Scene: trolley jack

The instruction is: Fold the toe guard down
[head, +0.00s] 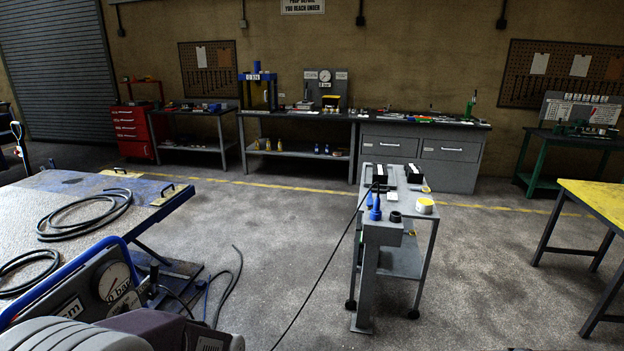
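I cannot pick out a toe guard in the head view. A low bench or lift table (65,195) with a worn grey top stands at the left, with folded dark metal parts (178,268) under its right side. At the bottom left, close to me, is equipment with round gauges (115,283) and a blue tube (65,281). Grey and dark rounded shapes fill the corner below it and hide part of it; I cannot tell what they are. Neither of my grippers shows in this view.
A small grey trolley (403,205) with tools and a yellow-white tub (425,205) stands right of centre. A dark cable crosses the floor towards it. A yellow-topped table (598,203) stands at the right. Workbenches line the back wall. Open concrete floor (290,235) lies between.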

